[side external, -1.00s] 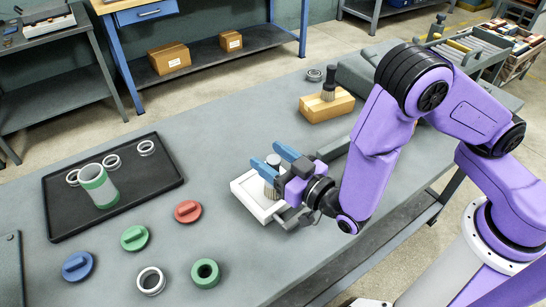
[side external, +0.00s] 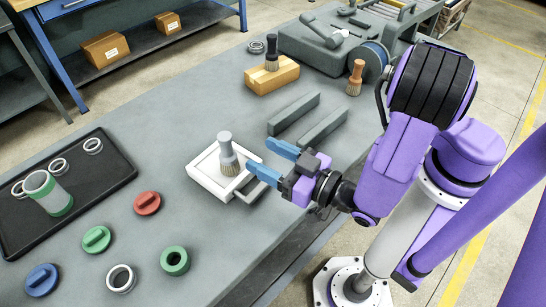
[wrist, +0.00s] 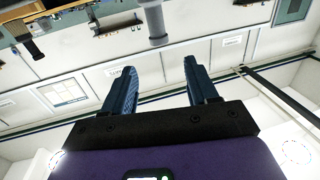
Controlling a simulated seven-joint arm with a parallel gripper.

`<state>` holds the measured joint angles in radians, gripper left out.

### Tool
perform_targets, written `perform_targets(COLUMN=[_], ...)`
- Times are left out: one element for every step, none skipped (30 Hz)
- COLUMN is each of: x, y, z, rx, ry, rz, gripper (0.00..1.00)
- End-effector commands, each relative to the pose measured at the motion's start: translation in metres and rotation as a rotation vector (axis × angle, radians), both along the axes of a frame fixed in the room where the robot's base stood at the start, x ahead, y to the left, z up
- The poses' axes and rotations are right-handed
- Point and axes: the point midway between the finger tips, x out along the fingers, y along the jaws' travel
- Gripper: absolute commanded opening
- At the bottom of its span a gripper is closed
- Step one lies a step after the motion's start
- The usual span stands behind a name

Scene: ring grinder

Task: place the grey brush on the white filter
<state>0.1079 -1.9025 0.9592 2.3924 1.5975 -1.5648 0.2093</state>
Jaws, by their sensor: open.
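The grey brush (side external: 229,158) stands upright, bristles down, on the white filter (side external: 197,176), a square white frame near the table's middle. My gripper (side external: 260,154) is open and empty just right of the brush, pointing left towards it, with clear space between the blue fingertips and the brush. The wrist view shows the open fingers (wrist: 161,66), with a grey cylinder that looks like the brush (wrist: 158,24) beyond them at the top. The lower finger is over the filter's right side and hides a little of it.
Two grey bars (side external: 308,119) lie behind my gripper. A black tray (side external: 95,185) with rings and several coloured parts are at left.

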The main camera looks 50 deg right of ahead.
Motion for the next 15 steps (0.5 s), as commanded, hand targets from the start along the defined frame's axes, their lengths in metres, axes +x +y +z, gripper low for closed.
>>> perform_targets(x=[-0.004,-0.005,-0.006,-0.007,-0.007,-0.008,-0.008,-0.008,-0.007,-0.007,-0.006,-0.005,-0.004,-0.003,-0.004], y=[0.000,-0.001,-0.002,-0.002,-0.002,-0.002,-0.002,-0.002,-0.002,-0.001,0.000,0.002,0.004,0.006,0.010], z=[0.000,0.000,0.000,0.000,0.000,0.000,0.000,0.000,-0.001,-0.002,-0.004,-0.008,-0.011,-0.014,-0.020], rx=[-0.001,0.000,0.000,0.000,0.000,0.000,0.001,0.001,0.003,0.007,0.009,0.015,0.021,0.027,0.035], ry=[0.000,0.000,0.000,0.000,0.000,0.000,0.000,0.003,0.014,0.029,0.053,0.096,0.137,0.185,0.259], rz=[0.003,0.001,0.001,0.001,0.001,0.000,0.000,0.000,0.001,0.002,0.003,0.010,0.016,0.024,0.041], gripper=[0.58,0.58,0.58,0.58,0.58,0.58,0.58,0.58,0.58,0.58,0.58,0.58,0.58,0.58,0.58])
